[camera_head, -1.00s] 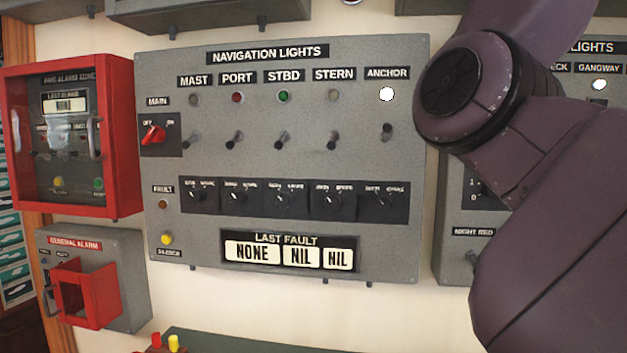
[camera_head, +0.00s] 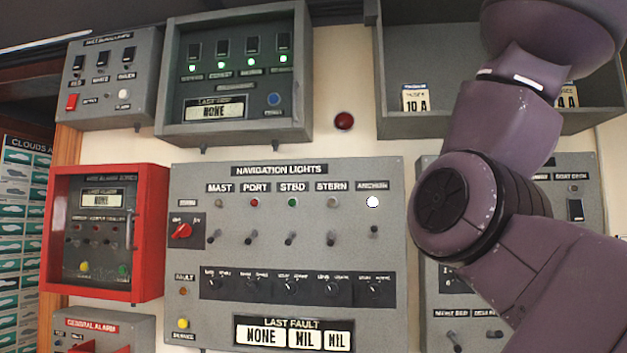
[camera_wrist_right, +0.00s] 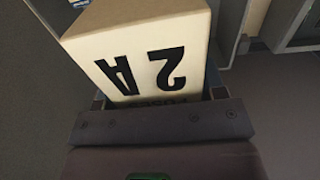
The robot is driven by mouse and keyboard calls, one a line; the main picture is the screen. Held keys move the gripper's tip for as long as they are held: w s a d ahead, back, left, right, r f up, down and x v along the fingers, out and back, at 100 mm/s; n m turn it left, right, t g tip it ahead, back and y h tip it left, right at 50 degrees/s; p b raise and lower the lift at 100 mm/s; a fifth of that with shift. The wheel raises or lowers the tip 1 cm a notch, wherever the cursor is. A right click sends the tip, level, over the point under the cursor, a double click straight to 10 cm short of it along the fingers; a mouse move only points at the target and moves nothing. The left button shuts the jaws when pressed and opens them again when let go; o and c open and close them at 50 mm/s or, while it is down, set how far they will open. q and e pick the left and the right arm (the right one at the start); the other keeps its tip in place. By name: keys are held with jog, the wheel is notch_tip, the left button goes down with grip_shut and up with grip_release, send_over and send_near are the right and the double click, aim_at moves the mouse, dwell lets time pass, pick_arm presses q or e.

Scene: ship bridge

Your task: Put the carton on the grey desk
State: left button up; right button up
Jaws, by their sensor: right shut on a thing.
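A cream carton (camera_wrist_right: 145,55) marked "2 A" fills the upper middle of the right wrist view, its lettering upside down. My right gripper (camera_wrist_right: 158,98) is shut on it; the fingers are mostly hidden by the carton. In the head view my right arm comes in from the right, but its gripper and this carton are out of frame. My left gripper is not in view. I cannot make out the grey desk for certain in either view.
A grey open shelf box (camera_head: 440,65) on the wall holds a "10 A" carton (camera_head: 415,98) and another carton partly hidden behind my arm. The navigation lights panel (camera_head: 290,250) and a red fire alarm cabinet (camera_head: 105,235) cover the wall. Grey walls border the wrist view.

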jog(key=shift+m+h, duration=0.5)
jog(key=shift+h, duration=0.3)
jog(key=r, duration=0.1)
jog(key=s+d+r, duration=0.2)
jog(key=shift+r, duration=0.25)
jog(key=s+a+r, duration=0.1)
jog(key=s+r, duration=0.2)
jog(key=s, duration=0.1)
jog(key=w+a+f, duration=0.7)
jog(key=a+f, duration=0.1)
jog(key=w+a+f+n+y, duration=0.1)
jog(key=w+a+f+y, duration=0.3)
jog(key=f, duration=0.6)
jog(key=w+a+f+n, duration=0.2)
jog(key=w+f, duration=0.3)
jog(key=f, duration=0.6)
jog(key=w+a+f+n+y, duration=0.1)
jog(key=w+a+f+y, duration=0.3)
jog(key=f, duration=0.6)
notch_tip(320, 180, down, 25)
jog(key=s+d+f+h, duration=0.1)
jog(key=s+f, duration=0.3)
jog(key=f, duration=0.7)
jog(key=s+d+f, duration=0.2)
jog(key=s+f, duration=0.3)
jog(key=f, duration=0.7)
jog(key=shift+s+d+t+h, duration=0.2)
jog(key=shift+d+t+h, duration=0.1)
jog(key=shift+d+h, duration=0.1)
